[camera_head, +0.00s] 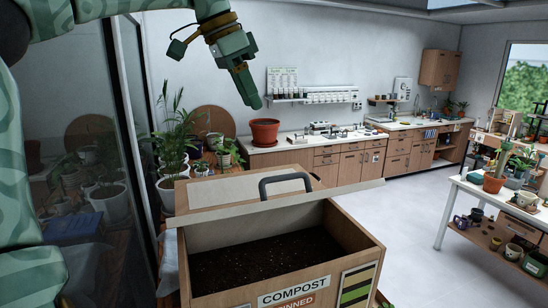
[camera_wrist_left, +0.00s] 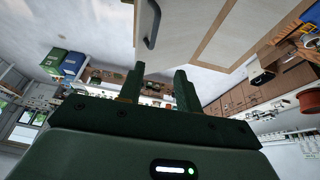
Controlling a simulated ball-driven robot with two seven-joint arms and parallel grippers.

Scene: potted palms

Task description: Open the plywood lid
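The plywood lid (camera_head: 230,209) stands raised at the back of the compost box (camera_head: 365,236), its pale edge running across the head view. Dark soil shows in the open box below. The lid's grey handle (camera_head: 287,177) rises behind that edge. In the left wrist view, the handle (camera_wrist_left: 152,25) lies on a pale panel above the fingers. My left gripper (camera_head: 252,101) hangs above and behind the lid, clear of the handle. Its two fingers (camera_wrist_left: 159,82) are apart with nothing between them. My right gripper is in neither view.
Potted plants (camera_head: 172,140) and a glass partition (camera_head: 133,120) stand to the left. A terracotta pot (camera_head: 265,132) is on the counter behind. A white table (camera_head: 480,190) with pots stands at the right. Grey floor between is clear.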

